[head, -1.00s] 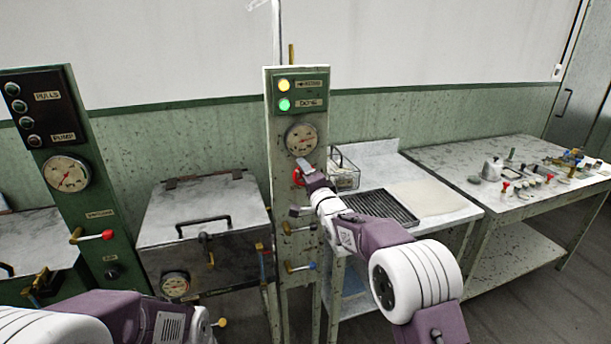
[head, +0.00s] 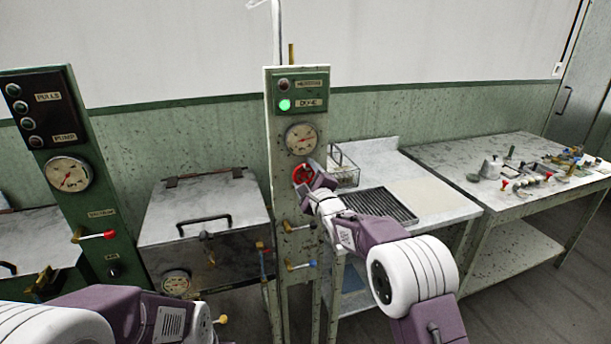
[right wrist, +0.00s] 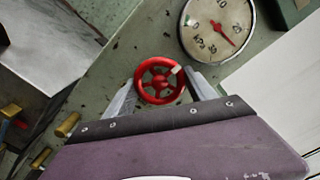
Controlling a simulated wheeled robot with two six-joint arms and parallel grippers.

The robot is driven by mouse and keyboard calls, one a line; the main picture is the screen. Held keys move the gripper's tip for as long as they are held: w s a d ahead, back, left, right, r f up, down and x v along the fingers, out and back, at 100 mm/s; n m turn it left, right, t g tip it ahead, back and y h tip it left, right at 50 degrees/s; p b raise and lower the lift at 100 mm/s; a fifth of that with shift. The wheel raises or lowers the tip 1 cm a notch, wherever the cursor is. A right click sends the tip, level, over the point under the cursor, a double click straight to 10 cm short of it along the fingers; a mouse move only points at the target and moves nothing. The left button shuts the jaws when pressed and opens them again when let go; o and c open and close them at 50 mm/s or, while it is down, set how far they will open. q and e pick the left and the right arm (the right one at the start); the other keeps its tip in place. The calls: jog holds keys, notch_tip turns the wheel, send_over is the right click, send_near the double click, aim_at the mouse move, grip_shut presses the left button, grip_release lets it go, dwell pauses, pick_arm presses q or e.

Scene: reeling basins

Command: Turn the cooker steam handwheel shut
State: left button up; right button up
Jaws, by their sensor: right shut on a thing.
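The red cooker steam handwheel (head: 302,173) is on the front of the pale green post (head: 287,210), below a round gauge (head: 301,139). My right gripper (head: 314,180) is at the wheel and partly covers its right side. In the right wrist view the spoked wheel (right wrist: 160,80) lies between the two grey fingers of my right gripper (right wrist: 160,92), which is shut on its rim. A pale mark shows on the wheel's upper right. My left arm shows at the lower left of the head view, but its gripper is not visible.
Above the gauge, the upper lamp (head: 284,85) is dark and the lower lamp (head: 285,105) glows green. A lidded basin (head: 203,208) stands left, and a worktable with a wire basket (head: 345,172) stands right.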

jog(key=shift+f+m, duration=0.2)
jog(key=shift+m, duration=0.2)
jog(key=o, duration=1.1)
jog(key=shift+s+r, duration=0.1)
jog(key=b+v, duration=0.2)
jog(key=v, duration=0.7)
